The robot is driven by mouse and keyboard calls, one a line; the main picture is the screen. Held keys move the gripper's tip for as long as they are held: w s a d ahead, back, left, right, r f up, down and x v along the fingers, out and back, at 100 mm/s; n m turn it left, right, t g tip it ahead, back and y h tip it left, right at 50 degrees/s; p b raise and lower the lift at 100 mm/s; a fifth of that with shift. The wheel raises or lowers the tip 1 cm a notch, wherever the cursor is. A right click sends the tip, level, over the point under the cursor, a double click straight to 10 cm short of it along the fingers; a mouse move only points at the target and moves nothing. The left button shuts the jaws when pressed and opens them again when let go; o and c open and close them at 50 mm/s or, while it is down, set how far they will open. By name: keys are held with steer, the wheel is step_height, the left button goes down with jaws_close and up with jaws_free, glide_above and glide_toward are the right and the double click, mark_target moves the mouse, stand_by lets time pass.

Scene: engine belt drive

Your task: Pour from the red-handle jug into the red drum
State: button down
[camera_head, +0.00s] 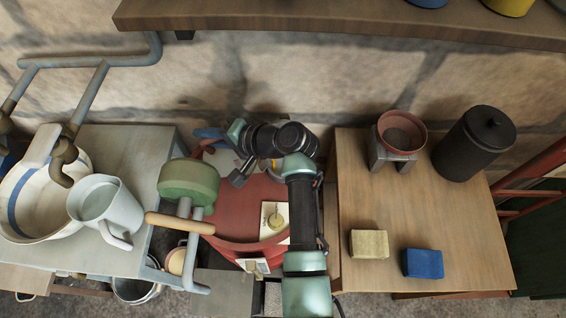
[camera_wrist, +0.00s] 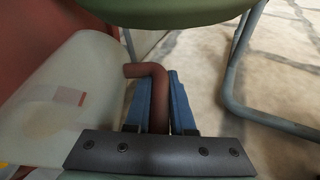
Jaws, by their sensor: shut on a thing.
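The red drum (camera_head: 240,205) stands in the middle of the head view, partly covered by my arm. Its red side also shows at the upper left of the wrist view (camera_wrist: 25,35). The jug (camera_wrist: 62,105) is pale and translucent with a red-brown handle (camera_wrist: 158,95). My gripper (camera_wrist: 160,100) is shut on that handle, with a blue finger on each side. The jug appears tilted in the wrist view; its mouth and contents cannot be made out. In the head view my gripper (camera_head: 210,134) is behind the drum's far left side, and the jug is mostly hidden.
A grey pitcher (camera_head: 107,205) stands on the left table. The right table (camera_head: 370,205) holds two sponges, a bowl and a black canister. A shelf (camera_head: 330,20) overhangs the back.

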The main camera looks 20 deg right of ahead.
steer(key=shift+s+d+r+t+y+b, duration=0.15)
steer(key=shift+d+t+y+b, duration=0.15)
steer(key=shift+d+y+b, duration=0.3)
stand_by(0.7)
steer(key=shift+d+r, duration=0.1)
steer(key=shift+r, duration=0.15)
steer(key=shift+s+d+r+m+t+y, duration=0.15)
steer(key=shift+d+r+y, duration=0.05)
steer(key=shift+d+r, duration=0.2)
steer(key=shift+s+d+r+m+t+y, duration=0.1)
steer(key=shift+d+r+m+t+y, duration=0.1)
steer(key=shift+d+r, duration=0.15)
steer(key=shift+s+d+r, duration=0.2)
steer(key=shift+d+r, duration=0.35)
steer(key=shift+r, duration=0.1)
steer(key=shift+d+y, duration=0.1)
steer(key=shift+y, duration=0.2)
steer(key=shift+s+d+r+t+b, duration=0.1)
steer(key=shift+d+r+t+b, duration=0.15)
steer(key=shift+b, duration=0.15)
